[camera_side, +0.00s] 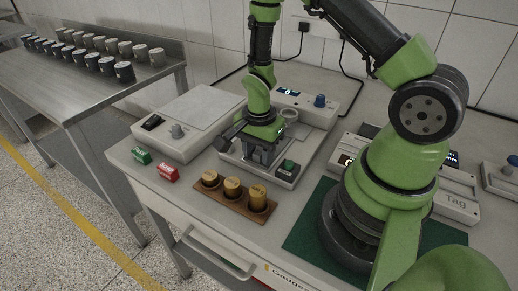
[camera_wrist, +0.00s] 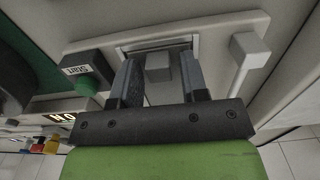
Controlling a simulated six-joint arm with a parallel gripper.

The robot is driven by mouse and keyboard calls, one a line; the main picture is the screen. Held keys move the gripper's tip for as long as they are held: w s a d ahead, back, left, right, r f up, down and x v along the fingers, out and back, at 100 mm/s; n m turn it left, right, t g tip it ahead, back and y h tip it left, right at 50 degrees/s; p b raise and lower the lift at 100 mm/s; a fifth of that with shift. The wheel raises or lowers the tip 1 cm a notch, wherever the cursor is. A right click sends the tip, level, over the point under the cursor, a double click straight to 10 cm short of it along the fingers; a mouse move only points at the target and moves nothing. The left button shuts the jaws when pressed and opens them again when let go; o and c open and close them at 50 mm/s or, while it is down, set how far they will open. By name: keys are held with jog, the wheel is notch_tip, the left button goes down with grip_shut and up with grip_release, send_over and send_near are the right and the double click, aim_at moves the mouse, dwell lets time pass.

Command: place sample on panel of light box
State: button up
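A white box with a flat pale panel (camera_side: 203,108), a black switch and a knob stands left of my gripper; it looks like the light box. No sheet can be made out on its panel. My gripper (camera_side: 262,152) is low over the white instrument with the green Start button (camera_side: 288,166). In the wrist view its two fingers (camera_wrist: 158,80) stand apart, with a small grey block (camera_wrist: 158,67) between them and gaps on both sides. A slot with a thin edge (camera_wrist: 158,44) lies just beyond the block. I cannot tell whether a sample is there.
A brown rack (camera_side: 234,204) with several gold-topped cylinders stands in front. A green block (camera_side: 141,155) and a red block (camera_side: 167,173) lie at the table's left edge. A metal bench (camera_side: 95,85) with several dark pots is at the left. Another instrument (camera_side: 455,200) stands right.

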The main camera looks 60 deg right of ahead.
jog(key=shift+o, duration=0.2)
jog(key=shift+r, duration=0.1)
notch_tip(320, 180, up, 9)
jog(key=shift+d+r, duration=0.15)
jog(key=shift+r, duration=0.05)
jog(key=s+a+r+n+t, duration=0.2)
jog(key=s+r+n, duration=0.1)
jog(key=r, duration=0.3)
jog(key=s+a+r+n+t+y, duration=0.1)
jog(key=s+a+r+n+t, duration=0.1)
jog(key=s+r+n, duration=0.2)
jog(key=s+a+r+n+t, duration=0.2)
jog(key=r+n, duration=0.3)
jog(key=r, duration=0.4)
jog(key=shift+s+a+n+t+y, duration=0.4)
jog(key=shift+s+a, duration=0.1)
jog(key=shift+s, duration=0.3)
jog(key=shift+o, duration=0.5)
jog(key=shift+s+a+r+n, duration=0.2)
jog(key=shift+s+n, duration=0.35)
jog(key=shift+n, duration=0.05)
